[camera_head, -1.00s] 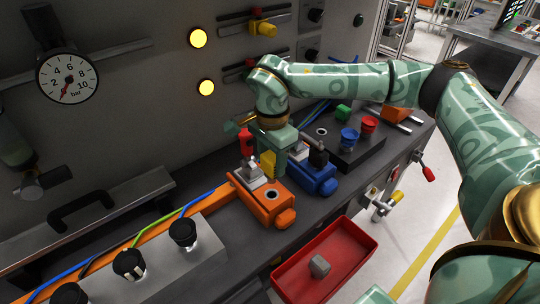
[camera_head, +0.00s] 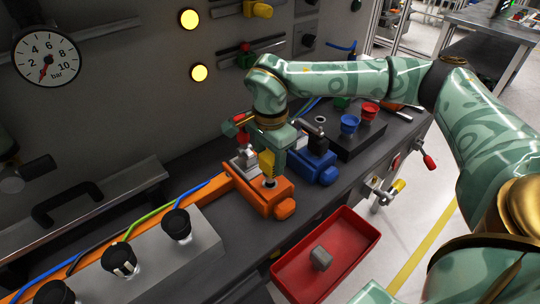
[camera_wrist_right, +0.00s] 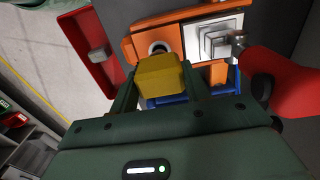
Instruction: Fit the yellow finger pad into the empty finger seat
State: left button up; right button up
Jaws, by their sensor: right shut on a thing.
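My right gripper (camera_head: 270,149) is shut on the yellow finger pad (camera_head: 266,162) and holds it upright, close over the orange block (camera_head: 258,196). The round dark finger seat (camera_head: 269,183) in the block's top is just below the pad in the head view. In the right wrist view the pad (camera_wrist_right: 160,76) sits between my fingers (camera_wrist_right: 158,88), and the seat's ringed hole (camera_wrist_right: 158,47) shows just past it, uncovered. A gap between pad and block cannot be judged. A grey stepped metal piece (camera_wrist_right: 216,40) sits beside the seat. My left gripper is out of view.
A blue block (camera_head: 316,168) stands close behind the orange one. A red handle (camera_wrist_right: 286,82) is near my gripper. A red tray (camera_head: 352,262) with a grey cube (camera_head: 320,258) is at front right. Black-capped posts (camera_head: 177,224) stand at left.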

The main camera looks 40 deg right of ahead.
aim_at(270, 169)
jog(key=shift+f+b, duration=0.4)
jog(key=shift+f, duration=1.5)
jog(key=o, duration=1.2)
jog(key=shift+c, duration=0.2)
